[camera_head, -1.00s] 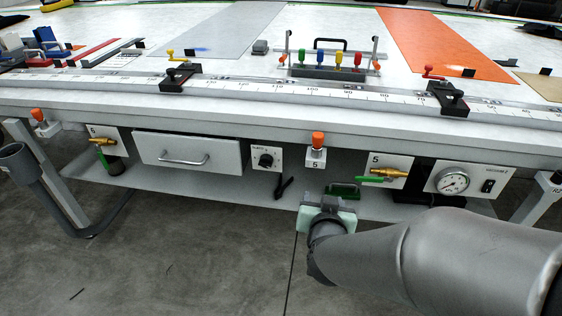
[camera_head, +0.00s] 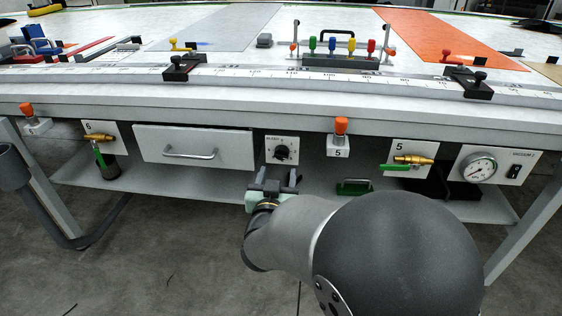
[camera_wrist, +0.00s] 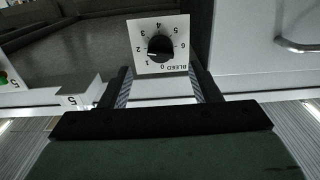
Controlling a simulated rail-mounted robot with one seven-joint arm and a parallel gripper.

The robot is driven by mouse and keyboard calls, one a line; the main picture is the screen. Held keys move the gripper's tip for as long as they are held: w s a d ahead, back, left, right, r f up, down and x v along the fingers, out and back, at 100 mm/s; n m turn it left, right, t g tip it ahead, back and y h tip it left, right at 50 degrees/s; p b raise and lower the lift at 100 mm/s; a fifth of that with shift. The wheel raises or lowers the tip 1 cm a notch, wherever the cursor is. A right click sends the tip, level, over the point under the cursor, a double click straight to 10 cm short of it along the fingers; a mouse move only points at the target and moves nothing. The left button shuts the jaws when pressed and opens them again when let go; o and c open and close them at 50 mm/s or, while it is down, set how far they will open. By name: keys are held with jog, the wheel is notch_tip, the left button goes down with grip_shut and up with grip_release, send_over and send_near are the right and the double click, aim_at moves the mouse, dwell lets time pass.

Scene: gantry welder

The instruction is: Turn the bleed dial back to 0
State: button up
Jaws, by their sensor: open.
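The bleed dial (camera_head: 282,151) is a black round knob on a white square plate under the table's front edge. In the wrist view the dial (camera_wrist: 160,48) appears upside down, with the BLEED label and numbers around it. A pale mark on the knob seems to point between 1 and 2; the exact reading is hard to tell. My gripper (camera_head: 277,178) is open just below and in front of the plate. In the wrist view its two fingers (camera_wrist: 164,87) are apart, with the dial beyond them and nothing between them.
A drawer with a bar handle (camera_head: 190,154) is left of the dial. An orange-topped button (camera_head: 341,126) on a block marked 5 is to its right. Further right are a brass valve with a green lever (camera_head: 408,160) and a gauge (camera_head: 478,167). A shelf runs below.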

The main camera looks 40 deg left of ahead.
aim_at(281, 158)
jog(key=x, duration=0.6)
jog(key=shift+w+a+b, duration=0.25)
jog(key=shift+w+b, duration=0.1)
jog(key=c, duration=1)
